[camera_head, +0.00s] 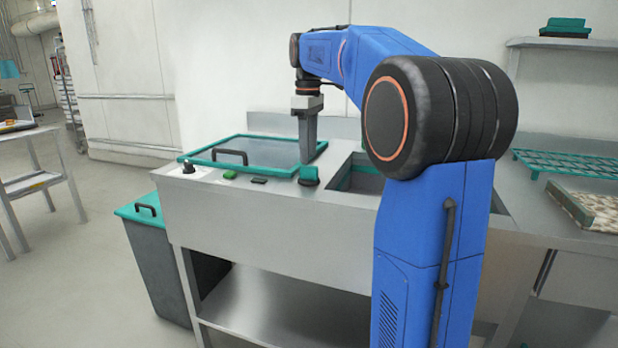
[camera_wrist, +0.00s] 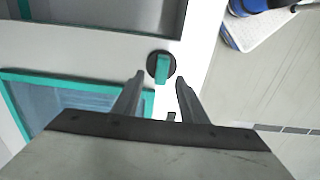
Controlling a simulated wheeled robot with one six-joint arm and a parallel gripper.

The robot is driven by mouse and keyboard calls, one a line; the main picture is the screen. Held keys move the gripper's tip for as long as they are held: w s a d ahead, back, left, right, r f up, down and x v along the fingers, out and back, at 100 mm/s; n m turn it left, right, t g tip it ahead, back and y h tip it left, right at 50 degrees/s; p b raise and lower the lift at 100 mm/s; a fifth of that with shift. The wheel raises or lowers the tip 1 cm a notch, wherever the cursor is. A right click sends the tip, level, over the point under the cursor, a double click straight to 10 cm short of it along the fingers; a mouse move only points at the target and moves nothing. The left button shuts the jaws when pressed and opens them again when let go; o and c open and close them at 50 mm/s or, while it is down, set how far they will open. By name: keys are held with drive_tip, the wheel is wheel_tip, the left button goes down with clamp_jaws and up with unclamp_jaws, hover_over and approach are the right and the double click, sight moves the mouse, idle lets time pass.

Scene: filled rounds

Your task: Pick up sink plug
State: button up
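The sink plug, a black disc with an upright teal grip, sits on the steel ledge near the front edge, between the two basins. It shows in the head view (camera_head: 309,176) and in the wrist view (camera_wrist: 162,68). My gripper (camera_head: 306,158) points down over the counter, just behind the plug in the head view. In the wrist view my gripper (camera_wrist: 160,80) is open, with the plug's teal grip showing between and slightly beyond the fingertips. Nothing is held. I cannot tell the exact height gap between fingertips and plug.
A teal-framed lid (camera_head: 262,150) with a dark handle covers the left basin. The right basin (camera_head: 362,180) is open. A green item (camera_head: 229,175), a dark item (camera_head: 259,181) and a knob (camera_head: 188,168) line the front ledge. A lidded bin (camera_head: 155,255) stands left.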

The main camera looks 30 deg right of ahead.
sight(309, 166)
drive_tip(key=shift+s+f, duration=0.2)
drive_tip(key=shift+f, duration=2.55)
drive_tip(key=shift+c, duration=0.6)
clamp_jaws()
